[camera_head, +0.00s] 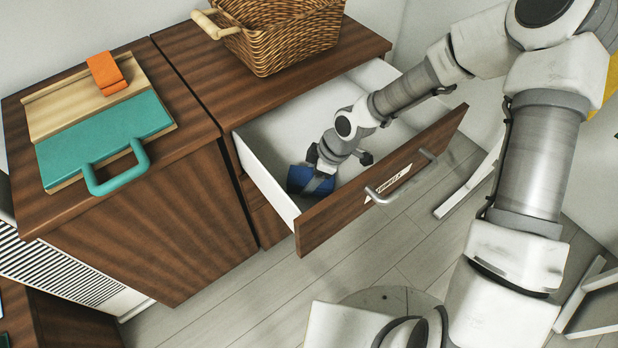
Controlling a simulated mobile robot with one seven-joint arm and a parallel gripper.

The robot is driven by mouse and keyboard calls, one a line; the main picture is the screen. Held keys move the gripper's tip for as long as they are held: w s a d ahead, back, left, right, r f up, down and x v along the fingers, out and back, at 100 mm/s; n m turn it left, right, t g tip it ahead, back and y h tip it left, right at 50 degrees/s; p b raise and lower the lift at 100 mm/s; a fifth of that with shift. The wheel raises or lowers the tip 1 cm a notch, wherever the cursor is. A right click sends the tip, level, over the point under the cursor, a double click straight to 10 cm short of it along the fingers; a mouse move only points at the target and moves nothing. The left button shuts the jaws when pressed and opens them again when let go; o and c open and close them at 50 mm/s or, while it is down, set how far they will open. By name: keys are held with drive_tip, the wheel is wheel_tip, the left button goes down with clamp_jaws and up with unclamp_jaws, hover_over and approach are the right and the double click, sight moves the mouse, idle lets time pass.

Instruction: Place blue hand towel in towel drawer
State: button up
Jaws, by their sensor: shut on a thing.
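The towel drawer (384,183) is pulled open, with a wooden front, a metal handle and a white inside. A small label is on its front, too small to read surely. My gripper (318,170) reaches down into the drawer near its left front corner. It is shut on the blue hand towel (311,181), a small dark blue bundle. The towel is inside the drawer walls; I cannot tell whether it touches the drawer floor. My gripper and the drawer front hide part of it.
A wicker basket (279,36) stands on the cabinet top (232,84) above the drawer. The drawer's back part looks empty.

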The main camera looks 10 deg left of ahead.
drive_tip(key=shift+f, duration=0.15)
drive_tip(key=o, duration=1.4)
drive_tip(key=p+v, duration=0.6)
drive_tip(key=v, duration=0.6)
drive_tip(key=shift+r, duration=0.3)
